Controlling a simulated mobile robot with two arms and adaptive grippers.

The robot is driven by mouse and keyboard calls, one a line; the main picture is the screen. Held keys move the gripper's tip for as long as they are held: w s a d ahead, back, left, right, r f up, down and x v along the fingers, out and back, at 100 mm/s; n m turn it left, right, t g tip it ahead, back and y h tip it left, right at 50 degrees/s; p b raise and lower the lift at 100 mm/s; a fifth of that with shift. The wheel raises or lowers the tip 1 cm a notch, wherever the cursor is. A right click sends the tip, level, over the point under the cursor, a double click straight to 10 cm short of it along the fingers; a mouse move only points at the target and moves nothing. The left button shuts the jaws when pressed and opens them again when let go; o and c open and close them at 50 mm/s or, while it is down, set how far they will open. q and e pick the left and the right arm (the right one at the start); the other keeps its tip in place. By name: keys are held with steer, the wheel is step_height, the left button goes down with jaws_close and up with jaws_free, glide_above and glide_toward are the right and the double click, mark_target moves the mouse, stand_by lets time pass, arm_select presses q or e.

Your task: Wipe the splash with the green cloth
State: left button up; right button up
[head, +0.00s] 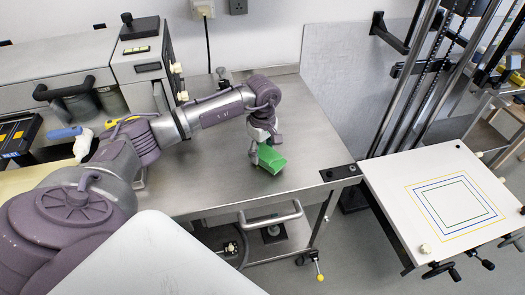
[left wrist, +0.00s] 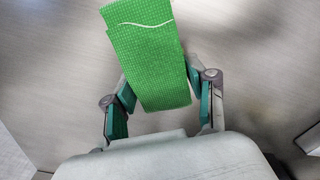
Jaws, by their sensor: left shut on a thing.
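The green cloth (head: 271,159) is folded and hangs in my left gripper (head: 265,146), over the steel table near its front edge. In the left wrist view the cloth (left wrist: 148,55) lies between the two teal finger pads of my left gripper (left wrist: 160,98), which is shut on it. A thin white line crosses the cloth near its top. I cannot tell whether the cloth touches the table top. I cannot make out the splash in either view. My right gripper is not in view.
The steel table (head: 213,182) is largely bare around the cloth. The enlarger's white baseboard (head: 396,183) with printed coloured frames stands at the right, beside its metal columns. A metal cabinet (head: 142,62) stands at the back left. A blue-handled tool (head: 66,132) lies at the left.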

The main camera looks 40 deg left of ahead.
mark_target(270, 184)
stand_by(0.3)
arm_select(q)
steer(key=shift+s+d, duration=0.35)
steer(key=shift+d, duration=0.1)
steer(key=s+d+p, duration=0.1)
steer(key=s+d, duration=0.2)
steer(key=shift+d, duration=0.15)
steer(key=shift+s+d+p, duration=0.4)
steer(key=shift+s+d, duration=0.55)
steer(key=shift+d, duration=0.25)
steer(key=shift+f+b, duration=0.95)
stand_by(0.6)
